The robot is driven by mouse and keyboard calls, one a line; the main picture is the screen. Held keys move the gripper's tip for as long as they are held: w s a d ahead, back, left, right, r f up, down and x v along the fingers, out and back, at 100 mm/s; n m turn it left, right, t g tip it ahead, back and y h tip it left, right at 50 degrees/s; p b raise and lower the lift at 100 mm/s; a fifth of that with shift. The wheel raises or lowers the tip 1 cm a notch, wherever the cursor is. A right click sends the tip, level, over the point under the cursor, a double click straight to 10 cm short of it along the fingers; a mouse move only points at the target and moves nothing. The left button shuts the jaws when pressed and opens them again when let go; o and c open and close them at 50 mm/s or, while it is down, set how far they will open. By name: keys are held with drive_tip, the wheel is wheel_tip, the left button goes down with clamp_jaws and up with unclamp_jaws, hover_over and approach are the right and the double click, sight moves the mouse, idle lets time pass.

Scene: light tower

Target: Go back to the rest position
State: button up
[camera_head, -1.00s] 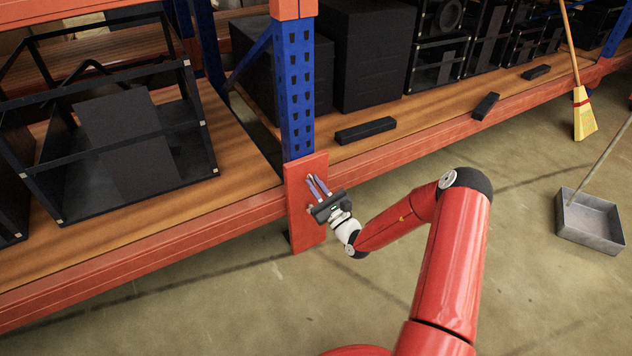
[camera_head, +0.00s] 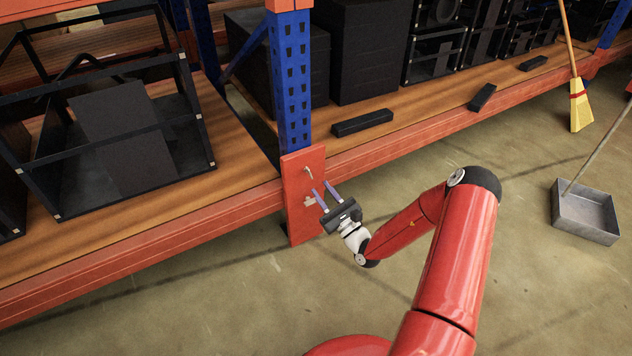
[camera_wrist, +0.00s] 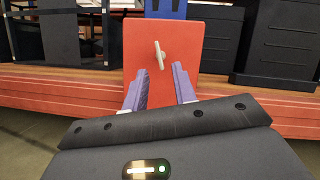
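My gripper (camera_head: 320,188) is open and empty. Its two purple fingers are spread apart and point at the red panel (camera_head: 296,222) on the foot of the blue shelf post. In the wrist view, my gripper (camera_wrist: 160,70) has clear space between the fingers, and the red panel (camera_wrist: 188,42) stands straight ahead. A small pale lever (camera_wrist: 159,55) sticks out of the panel, tilted slightly, just beyond the fingertips and apparently apart from them. In the head view, the lever (camera_head: 308,172) shows just above the fingers. A second pale piece on the panel is partly hidden by a finger.
The orange shelf beam (camera_head: 150,248) runs along both sides of the panel. A black frame box (camera_head: 202,118) and black blocks (camera_head: 362,123) sit on the wooden shelf. A yellow broom (camera_head: 580,107) and a grey dustpan (camera_head: 585,225) are at the right. The concrete floor around my arm is clear.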

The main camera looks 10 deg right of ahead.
drive_tip(key=shift+v, duration=1.15)
drive_tip(key=s+a+r+n+g+y+p, duration=0.2)
drive_tip(key=s+a+r+n+g+y, duration=0.4)
drive_tip(key=a+r+n+g+y, duration=0.45)
drive_tip(key=s+a+r+n+g+h+p, duration=0.1)
drive_tip(key=s+a+r+n+g+h, duration=0.15)
drive_tip(key=s+r+n+g, duration=0.3)
drive_tip(key=s+a+r+n+g+h+p, duration=0.1)
drive_tip(key=s+a+r+n+g+h, duration=0.1)
drive_tip(key=s+r+n+g+h, duration=0.3)
drive_tip(key=s+d+r+n+t+h+p, duration=0.4)
drive_tip(key=s+d+r+n+t+h, duration=0.2)
drive_tip(key=s+d+r+h, duration=0.5)
drive_tip(key=s+r+h, duration=0.1)
drive_tip(key=s+r, duration=0.2)
drive_tip(key=s, duration=0.1)
drive_tip(key=shift+d+n, duration=0.3)
